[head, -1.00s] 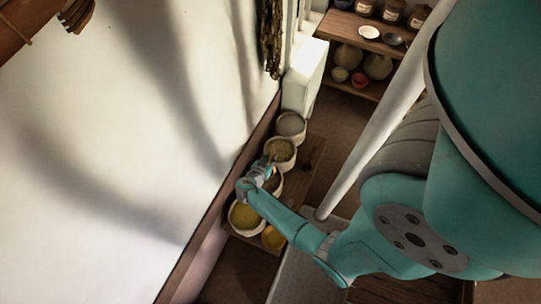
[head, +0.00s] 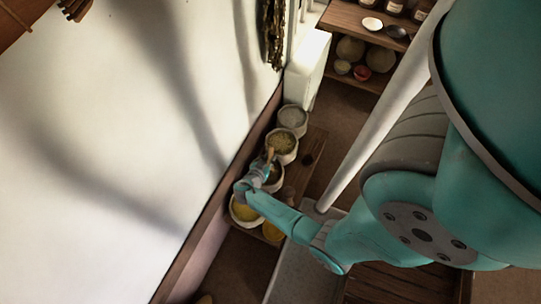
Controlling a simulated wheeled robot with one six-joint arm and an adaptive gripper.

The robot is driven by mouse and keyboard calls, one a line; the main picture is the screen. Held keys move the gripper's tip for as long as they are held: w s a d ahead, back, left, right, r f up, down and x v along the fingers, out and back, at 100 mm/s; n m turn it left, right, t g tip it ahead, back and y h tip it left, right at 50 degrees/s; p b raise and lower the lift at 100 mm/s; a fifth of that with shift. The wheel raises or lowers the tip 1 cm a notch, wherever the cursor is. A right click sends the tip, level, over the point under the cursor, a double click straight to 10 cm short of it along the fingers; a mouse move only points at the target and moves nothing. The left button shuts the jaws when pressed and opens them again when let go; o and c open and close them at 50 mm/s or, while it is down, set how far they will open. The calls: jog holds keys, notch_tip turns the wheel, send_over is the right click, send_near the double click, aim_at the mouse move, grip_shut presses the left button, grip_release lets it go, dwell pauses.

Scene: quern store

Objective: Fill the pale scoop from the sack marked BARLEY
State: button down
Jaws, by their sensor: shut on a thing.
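My gripper (head: 267,168) is low over the row of open sacks by the wall, shut on a small tan thing (head: 270,154) that looks like the pale scoop. Its bowl and any contents are too small to make out. The tan thing overlaps the near edge of a sack of tan grain (head: 284,141); I cannot tell whether they touch. A darker sack (head: 275,184) is partly hidden behind my gripper. No marking can be read, so I cannot tell which sack is BARLEY.
A sack with grey-white contents (head: 292,117) stands at the far end, and a sack with yellow contents (head: 243,212) at the near end. A white box-like block (head: 306,72) stands by the wall. Shelves (head: 352,24) with jars and bowls are at the back.

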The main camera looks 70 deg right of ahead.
aim_at(274, 148)
jog(key=shift+a, duration=0.3)
jog(key=shift+s+d+f+y, duration=0.1)
jog(key=shift+d+f+y, duration=0.4)
jog(key=shift+d+y, duration=0.3)
jog(key=shift+d+f+y, duration=0.45)
jog(key=shift+d+y, duration=0.1)
jog(key=shift+y, duration=0.45)
jog(key=d+y, duration=0.1)
jog(key=d+f+y, duration=0.1)
jog(key=y, duration=0.4)
jog(key=shift+d+f, duration=0.1)
jog(key=shift+d, duration=0.2)
jog(key=shift+d+t+y, duration=0.1)
jog(key=shift+t+y, duration=0.2)
jog(key=shift+y, duration=0.7)
jog(key=shift+r, duration=0.3)
jog(key=shift+y, duration=0.5)
jog(key=shift+r, duration=2.4)
